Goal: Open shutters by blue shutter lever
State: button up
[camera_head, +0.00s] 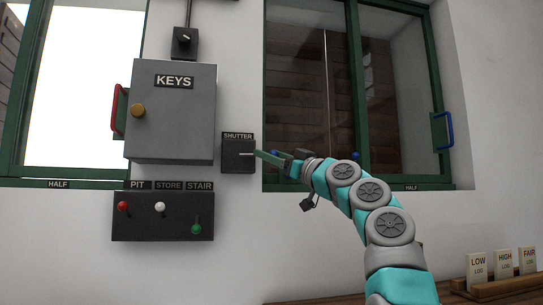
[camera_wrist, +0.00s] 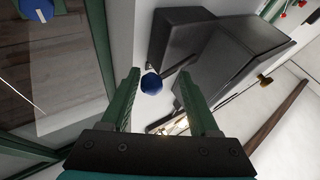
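The dark shutter box (camera_head: 238,160), labelled SHUTTER, is on the wall right of the key cabinet; a pale thin line shows on its face. In the wrist view a blue round knob (camera_wrist: 151,83) shows between my gripper's two green fingers. My gripper (camera_head: 263,156) reaches to the box's right side in the head view. In the wrist view my gripper (camera_wrist: 158,73) is open, fingers apart; contact with the knob cannot be told. Brown wooden shutters (camera_head: 295,95) fill most of the right window behind the glass, with a thin bright line between them.
The grey KEYS cabinet (camera_head: 172,115) juts out left of the shutter box. A panel (camera_head: 165,225) with red, white and green knobs is below. A blue handle (camera_head: 449,130) is on the right window, a red handle (camera_head: 115,108) on the left. Small labelled signs (camera_head: 503,266) stand lower right.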

grip_shut()
dwell(0.6)
